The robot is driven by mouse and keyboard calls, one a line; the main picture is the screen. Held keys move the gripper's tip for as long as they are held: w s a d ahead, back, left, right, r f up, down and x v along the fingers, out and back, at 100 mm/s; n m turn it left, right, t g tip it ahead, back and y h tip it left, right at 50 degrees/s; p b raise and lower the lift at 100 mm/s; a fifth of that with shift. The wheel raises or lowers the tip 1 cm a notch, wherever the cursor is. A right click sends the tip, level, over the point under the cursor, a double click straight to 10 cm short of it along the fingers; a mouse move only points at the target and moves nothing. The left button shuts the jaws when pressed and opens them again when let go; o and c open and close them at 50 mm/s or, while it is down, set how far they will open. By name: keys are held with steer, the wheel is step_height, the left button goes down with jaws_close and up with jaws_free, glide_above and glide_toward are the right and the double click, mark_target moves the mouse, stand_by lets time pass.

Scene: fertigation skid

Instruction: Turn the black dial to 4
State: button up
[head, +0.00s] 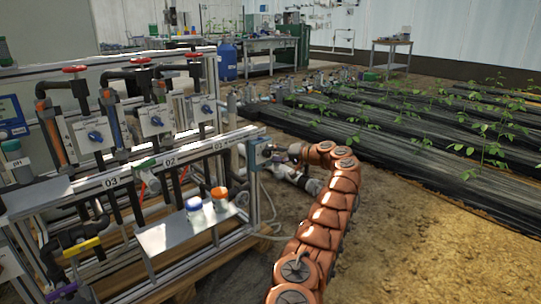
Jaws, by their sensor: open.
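A small blue-grey box (261,154) is mounted at the right end of the skid's front rail. My copper-coloured arm reaches up from the bottom, and its end with my gripper (281,155) is right at the box's right-hand face. The gripper is small and dark here, and its fingers are hard to make out; it is open. I cannot make out the black dial or its numbers, and whether the fingers touch anything cannot be told.
The skid frame carries blue knobs on white plates (156,121), red-handled valves and pipes. A metal shelf (170,236) holds a blue-capped and an orange-capped bottle (219,197). A cable hangs below the box. Bare soil (430,235) lies open at right, before the plant beds.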

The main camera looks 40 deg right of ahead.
steer(key=v, duration=1)
steer(key=shift+s, duration=0.15)
steer(key=shift+r, duration=0.1)
